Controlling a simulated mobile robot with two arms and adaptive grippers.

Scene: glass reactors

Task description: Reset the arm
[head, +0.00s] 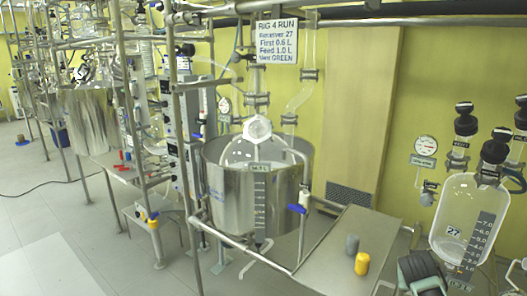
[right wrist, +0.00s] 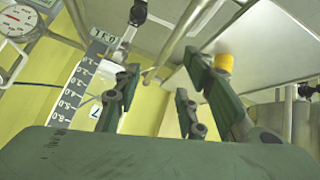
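My left gripper is not in view.
A steel vessel (head: 225,185) hangs in the rig frame under the sign (head: 277,41). A round gauge (head: 426,146) is on the wall. Open floor (head: 45,265) lies at the left.

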